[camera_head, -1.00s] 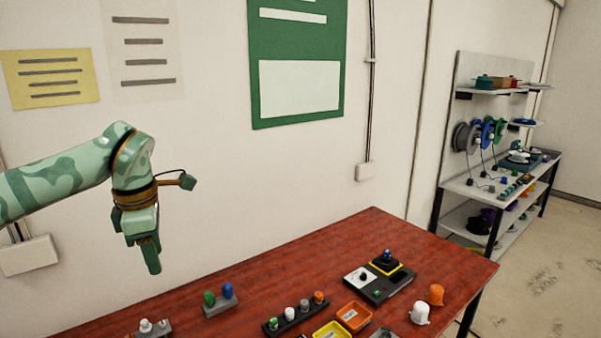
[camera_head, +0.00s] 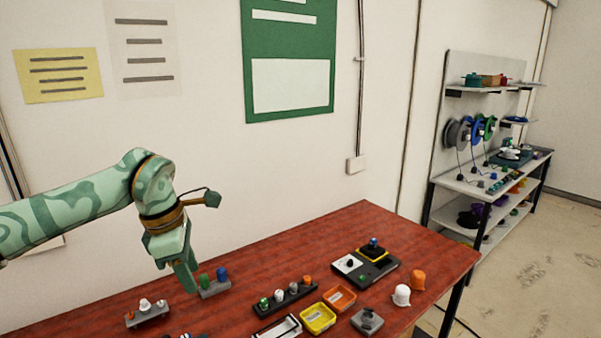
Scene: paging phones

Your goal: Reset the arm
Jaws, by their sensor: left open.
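My left arm comes in from the left, green with darker patches. Its left gripper (camera_head: 186,277) points down above the red table, just left of a small grey stand (camera_head: 215,289) with a green and a blue piece. The fingers overlap the stand's left end in the picture; I cannot tell whether they touch it. The gripper is open and no object shows in it. My right gripper is out of the picture.
On the red table (camera_head: 330,238) are a grey stand with white pieces (camera_head: 147,313), a black rack (camera_head: 286,297), a yellow tray (camera_head: 318,319), an orange tray (camera_head: 340,298) and a black control box (camera_head: 365,267). Shelves (camera_head: 490,185) stand at the far right.

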